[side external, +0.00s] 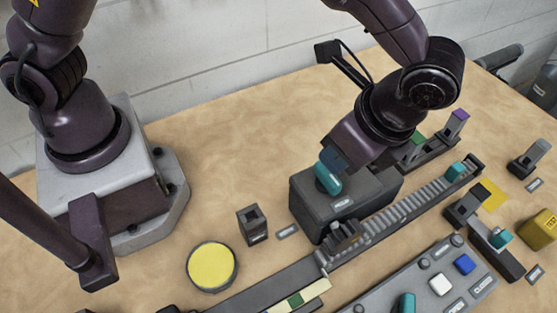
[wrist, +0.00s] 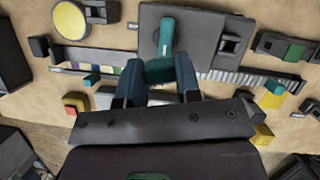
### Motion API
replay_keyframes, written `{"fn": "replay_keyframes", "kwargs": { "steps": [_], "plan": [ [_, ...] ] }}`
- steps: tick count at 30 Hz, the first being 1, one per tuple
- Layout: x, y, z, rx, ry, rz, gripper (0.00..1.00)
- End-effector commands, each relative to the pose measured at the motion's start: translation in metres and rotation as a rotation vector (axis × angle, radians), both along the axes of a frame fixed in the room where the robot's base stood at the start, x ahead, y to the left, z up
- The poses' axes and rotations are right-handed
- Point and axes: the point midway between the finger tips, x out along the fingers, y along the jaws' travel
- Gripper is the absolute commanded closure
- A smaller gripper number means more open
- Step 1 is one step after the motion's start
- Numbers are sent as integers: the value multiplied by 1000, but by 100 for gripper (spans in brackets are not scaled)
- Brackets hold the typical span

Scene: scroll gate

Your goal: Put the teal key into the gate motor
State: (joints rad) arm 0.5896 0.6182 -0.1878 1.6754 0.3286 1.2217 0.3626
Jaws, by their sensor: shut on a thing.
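The teal key (side external: 328,178) is held in my gripper (side external: 333,160), low over the left part of the gate motor (side external: 375,188), a dark grey box. In the wrist view the two fingers (wrist: 160,72) are shut on the key's teal handle. A long teal part (wrist: 166,36) shows beyond them, over the motor's top (wrist: 202,22). A dark square opening (wrist: 230,44) shows on the motor to its right. The key's lower end is hidden, so I cannot tell whether it touches or enters the motor.
A toothed rack (side external: 410,210) runs along the motor's front. An empty-looking dark square holder (side external: 252,225) and a yellow disc (side external: 211,266) are to the left. A button panel (side external: 430,280) lies in front. Posts with green (side external: 418,138) and purple (side external: 460,115) tops stand behind.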

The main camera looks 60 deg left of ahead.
Motion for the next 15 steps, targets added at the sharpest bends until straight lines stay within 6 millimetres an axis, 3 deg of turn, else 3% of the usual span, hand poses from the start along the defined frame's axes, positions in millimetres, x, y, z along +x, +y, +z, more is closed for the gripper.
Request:
{"fn": "replay_keyframes", "kwargs": {
  "steps": [1,6,10,15],
  "plan": [
    [20,0,-1,-2,1,46,92],
    [68,6,-2,-2,3,162,92],
    [90,12,-2,-2,5,218,92],
    [101,16,-3,-1,5,247,92]
  ]
}}
